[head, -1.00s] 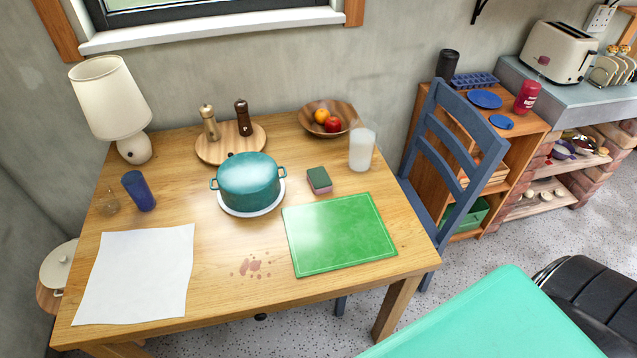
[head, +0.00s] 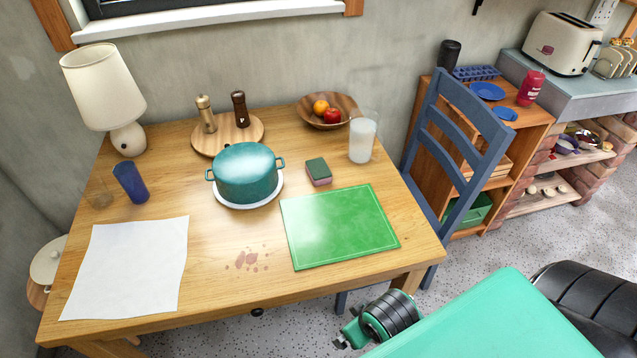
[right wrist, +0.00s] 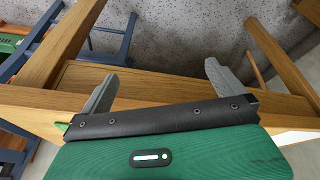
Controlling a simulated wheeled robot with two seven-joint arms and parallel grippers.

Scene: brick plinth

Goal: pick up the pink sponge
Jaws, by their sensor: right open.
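The pink sponge (head: 319,172) lies on the wooden table, between the teal pot and the glass of milk. Its top is dark green and its side is pink. My right gripper (right wrist: 160,85) is open and empty in the right wrist view, with its two grey fingers spread apart near the table's wooden frame and legs. The sponge does not show in that view. In the head view part of my right arm shows at the bottom, in front of the table and well short of the sponge. My left gripper is in neither view.
A green cutting board (head: 340,226) lies just in front of the sponge. The teal pot (head: 245,172) stands to its left, the glass of milk (head: 362,138) to its right, and a fruit bowl (head: 327,111) behind. A blue chair (head: 455,150) stands at the table's right side.

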